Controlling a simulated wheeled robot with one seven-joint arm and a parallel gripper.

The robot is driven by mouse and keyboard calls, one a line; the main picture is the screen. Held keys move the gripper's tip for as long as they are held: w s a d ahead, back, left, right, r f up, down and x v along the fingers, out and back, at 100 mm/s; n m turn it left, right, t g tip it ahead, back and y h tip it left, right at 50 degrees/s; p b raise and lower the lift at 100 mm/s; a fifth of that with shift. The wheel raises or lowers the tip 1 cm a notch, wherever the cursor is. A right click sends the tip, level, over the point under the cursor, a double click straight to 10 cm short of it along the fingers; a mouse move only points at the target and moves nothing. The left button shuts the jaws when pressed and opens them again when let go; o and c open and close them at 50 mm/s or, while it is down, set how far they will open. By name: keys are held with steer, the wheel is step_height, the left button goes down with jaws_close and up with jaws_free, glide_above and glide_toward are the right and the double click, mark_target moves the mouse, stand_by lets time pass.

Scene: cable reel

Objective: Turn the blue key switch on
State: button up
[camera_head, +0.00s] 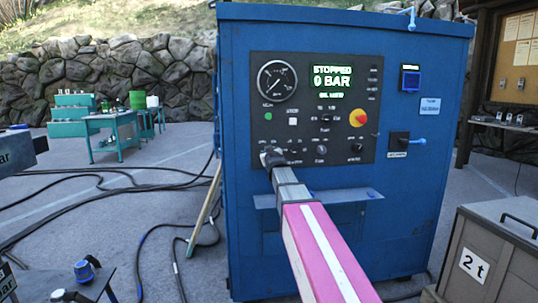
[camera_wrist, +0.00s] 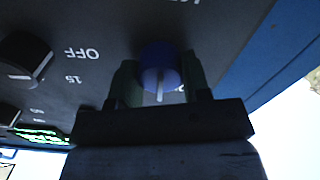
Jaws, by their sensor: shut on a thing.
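The blue key switch (camera_wrist: 160,58) is a round blue knob with a pale pointer line, on the dark control panel (camera_head: 345,100) of a large blue cabinet. In the wrist view its pointer runs toward the bottom of the picture. My gripper (camera_wrist: 162,75) is shut on the knob, one green finger on each side of it. In the head view my gripper (camera_head: 270,157) reaches the panel's lower left corner and hides the switch. The green display (camera_head: 332,77) reads STOPPED and 0 BAR. Part of the lettering by the switch is hidden.
A black knob (camera_wrist: 25,58) sits beside the switch, near the word OFF. The panel also has a round gauge (camera_head: 277,80) and a red-and-yellow knob (camera_head: 358,118). A 2 t crate (camera_head: 475,264) stands at right. Dark cables (camera_head: 85,185) lie on the floor at left.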

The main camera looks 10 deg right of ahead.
steer(key=m, duration=0.6)
steer(key=shift+m, duration=0.4)
stand_by(0.4)
steer(key=o, duration=0.9)
steer(key=shift+s, duration=0.1)
steer(key=s, duration=1)
steer(key=shift+s, duration=0.35)
